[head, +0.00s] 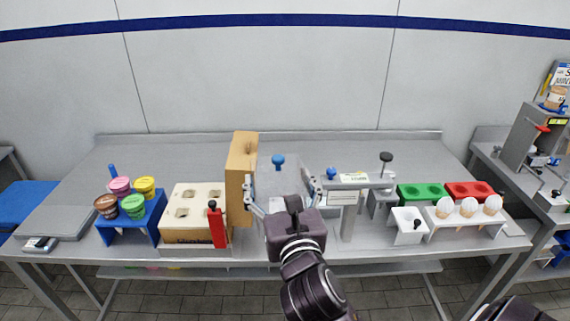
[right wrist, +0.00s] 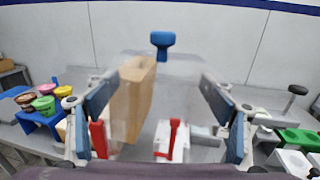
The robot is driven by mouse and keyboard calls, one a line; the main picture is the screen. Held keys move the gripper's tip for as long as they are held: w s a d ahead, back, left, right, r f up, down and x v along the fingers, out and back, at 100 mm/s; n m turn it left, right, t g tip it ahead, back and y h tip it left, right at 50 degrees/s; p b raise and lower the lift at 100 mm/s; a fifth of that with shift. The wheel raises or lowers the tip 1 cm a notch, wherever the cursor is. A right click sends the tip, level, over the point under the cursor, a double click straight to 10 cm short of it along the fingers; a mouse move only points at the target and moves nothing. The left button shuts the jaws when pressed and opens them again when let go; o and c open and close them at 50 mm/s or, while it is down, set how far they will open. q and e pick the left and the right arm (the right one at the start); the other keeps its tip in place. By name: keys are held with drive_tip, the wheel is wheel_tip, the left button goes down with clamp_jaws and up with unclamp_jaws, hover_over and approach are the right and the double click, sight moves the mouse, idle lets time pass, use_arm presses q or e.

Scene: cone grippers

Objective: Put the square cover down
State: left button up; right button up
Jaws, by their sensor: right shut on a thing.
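The square cover (head: 280,178) looks like a clear, greyish box with a blue knob on top. My right gripper (head: 282,192) is shut on it, with one finger on its left side and one on its right. In the right wrist view the cover (right wrist: 180,75) spans between the blue finger pads, and its knob stands at the top middle. The cover is upright in front of the middle of the table; I cannot tell whether its bottom touches anything. Its lower front is hidden by my gripper. My left gripper is not in view.
A tan box (head: 241,170) stands close left of the cover, beside a cream holed block (head: 190,207) with a red-handled part (head: 216,225). A blue stand (head: 133,222) holds several tubs. A metal press-like fixture (head: 350,182) is close right. The table's back (head: 330,150) is clear.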

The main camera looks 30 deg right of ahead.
drive_tip(key=s+a+f+n+t+y, duration=0.1)
drive_tip(key=s+a+f+n+y, duration=0.3)
drive_tip(key=a+f, duration=0.5)
drive_tip(key=s+y, duration=0.1)
drive_tip(key=y, duration=0.1)
drive_tip(key=shift+s+a+f+y, duration=0.15)
drive_tip(key=shift+a+f+y, duration=0.2)
drive_tip(key=shift+a+y, duration=0.05)
